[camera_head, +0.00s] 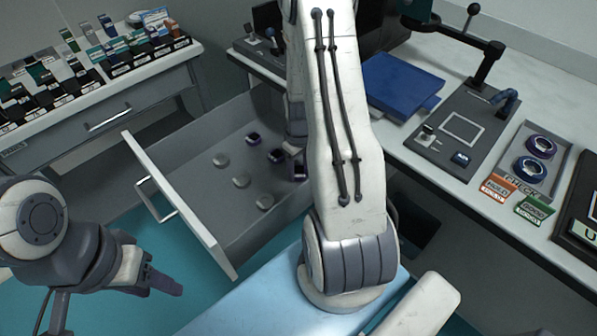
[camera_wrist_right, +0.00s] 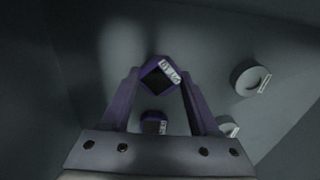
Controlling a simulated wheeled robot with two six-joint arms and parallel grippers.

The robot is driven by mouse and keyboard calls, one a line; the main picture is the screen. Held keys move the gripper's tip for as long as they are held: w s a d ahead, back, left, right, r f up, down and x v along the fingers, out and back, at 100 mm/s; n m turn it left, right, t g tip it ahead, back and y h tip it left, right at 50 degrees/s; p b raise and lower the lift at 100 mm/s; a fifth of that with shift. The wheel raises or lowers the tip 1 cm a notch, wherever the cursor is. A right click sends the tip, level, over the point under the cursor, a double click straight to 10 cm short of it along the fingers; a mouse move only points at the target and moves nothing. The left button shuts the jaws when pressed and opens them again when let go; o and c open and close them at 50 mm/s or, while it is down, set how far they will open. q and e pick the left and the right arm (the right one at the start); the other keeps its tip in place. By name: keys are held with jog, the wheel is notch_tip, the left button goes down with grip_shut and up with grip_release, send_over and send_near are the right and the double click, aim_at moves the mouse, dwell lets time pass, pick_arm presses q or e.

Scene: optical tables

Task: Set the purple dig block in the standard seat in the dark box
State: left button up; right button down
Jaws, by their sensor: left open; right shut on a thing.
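An open grey drawer (camera_head: 170,183) holds small dark purple blocks, one (camera_head: 254,138) at the back and another (camera_head: 275,155) nearer. My right gripper (camera_head: 294,163) reaches down into it, partly hidden behind my own arm. In the right wrist view, my right gripper (camera_wrist_right: 160,85) is shut on a labelled purple block (camera_wrist_right: 158,72). A second purple block (camera_wrist_right: 153,123) lies below the held one in that picture. A dark box (camera_head: 577,222) is cut off at the right edge; its seats are not visible. My left gripper (camera_head: 163,284) is open and empty, low left.
Pale round pieces, one (camera_head: 240,180) in the middle, stand in the drawer beside the blocks. The right bench carries a grey tray (camera_head: 547,181) with purple and blue rings, a dark plate (camera_head: 440,150) and a blue case (camera_head: 398,82). A left bench (camera_head: 130,80) holds labelled racks.

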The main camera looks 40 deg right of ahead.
jog(key=shift+f, duration=0.45)
jog(key=shift+f, duration=0.1)
jog(key=shift+f, duration=0.1)
jog(key=shift+c, duration=0.6)
grip_release()
